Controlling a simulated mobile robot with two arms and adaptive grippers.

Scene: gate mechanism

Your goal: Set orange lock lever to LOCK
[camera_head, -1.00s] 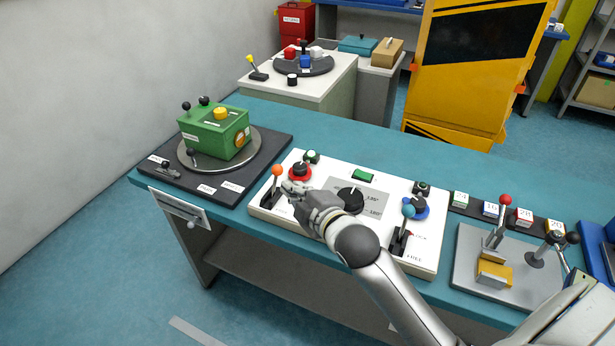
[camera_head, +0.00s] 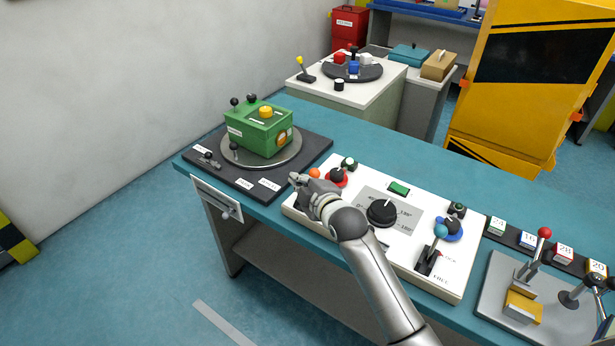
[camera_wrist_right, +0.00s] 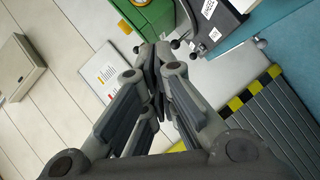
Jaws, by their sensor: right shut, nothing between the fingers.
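The orange ball (camera_head: 314,173) of the lock lever shows at the left end of the white control panel (camera_head: 452,287) in the head view. The lever's shaft and lower part are mostly hidden behind my right gripper, so I cannot read its setting. My right gripper (camera_head: 294,179) is shut and empty, its tips just left of and slightly below the orange ball. I cannot tell whether it touches the lever. In the wrist view the shut fingers (camera_wrist_right: 156,54) point away from the camera, and no orange ball shows there. My left gripper is not in view.
A red button and black knob (camera_head: 337,176) are right of the orange ball. A black dial (camera_head: 382,212) and a blue-balled lever (camera_head: 440,231) stand farther right. The green box (camera_head: 259,132) on its turntable is behind left, its black base near my gripper.

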